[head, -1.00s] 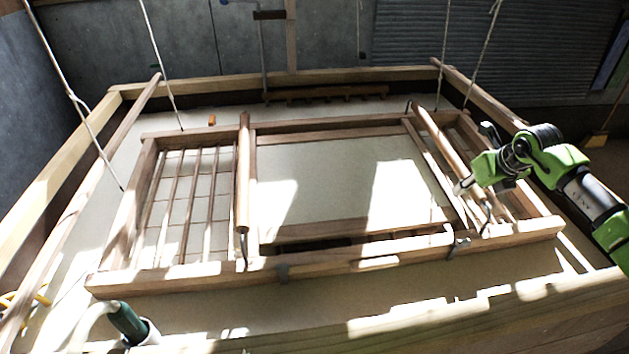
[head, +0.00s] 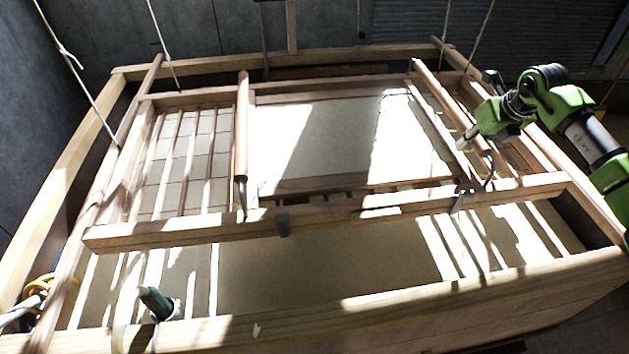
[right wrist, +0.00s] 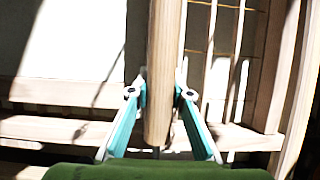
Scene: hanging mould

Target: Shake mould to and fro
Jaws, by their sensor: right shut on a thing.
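The mould is a wooden frame (head: 330,222) with ribs showing at the left and a pale screen (head: 330,145) in the middle. It hangs over a wide wooden vat (head: 400,300) of pale liquid. Two round handle bars cross it: a left one (head: 242,130) and a right one (head: 440,95). My right gripper (head: 470,138) is shut on the right handle bar near its front end. In the right wrist view, the teal fingers (right wrist: 160,92) press on both sides of the handle bar (right wrist: 162,40). My left gripper is not in view.
Ropes (head: 160,45) rise from the frame and poles. A long pole (head: 90,215) runs along the vat's left side.

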